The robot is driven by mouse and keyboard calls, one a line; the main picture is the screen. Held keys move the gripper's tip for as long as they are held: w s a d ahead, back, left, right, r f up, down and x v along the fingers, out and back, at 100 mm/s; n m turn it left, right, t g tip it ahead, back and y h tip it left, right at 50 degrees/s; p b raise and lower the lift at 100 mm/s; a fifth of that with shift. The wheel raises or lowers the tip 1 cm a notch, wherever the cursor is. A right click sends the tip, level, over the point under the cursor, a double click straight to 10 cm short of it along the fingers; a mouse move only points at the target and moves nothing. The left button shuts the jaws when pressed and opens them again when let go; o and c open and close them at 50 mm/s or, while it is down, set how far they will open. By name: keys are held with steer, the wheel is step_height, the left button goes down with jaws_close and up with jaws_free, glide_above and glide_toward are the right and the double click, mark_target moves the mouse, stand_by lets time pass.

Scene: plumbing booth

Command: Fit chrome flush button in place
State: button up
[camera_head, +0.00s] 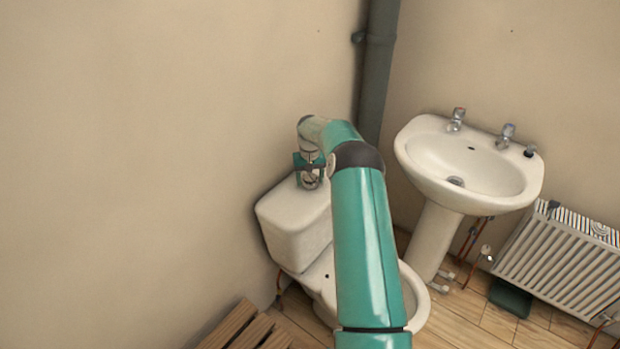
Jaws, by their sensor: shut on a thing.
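My gripper (309,178) points down over the top of the white toilet cistern (289,227), near the back of its lid. It is shut on a small chrome thing, which I take to be the chrome flush button (310,183). The button is partly hidden between the fingers. I cannot tell whether it touches the lid or hangs just above it. The button's seat in the lid is hidden by my gripper. My green arm covers the right side of the cistern and much of the toilet bowl (417,311).
A white pedestal basin (408,154) with two taps stands to the right. A radiator (562,262) with a striped cloth (578,222) is at the far right. A grey vertical pipe (376,80) runs behind my arm. Wooden slats (242,330) lie at the lower left.

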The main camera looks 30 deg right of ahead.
steer(key=shift+f, duration=0.1)
steer(key=o, duration=1.2)
step_height(320, 180, up, 14)
steer(key=shift+f, duration=0.1)
steer(key=shift+s, duration=0.1)
stand_by(0.4)
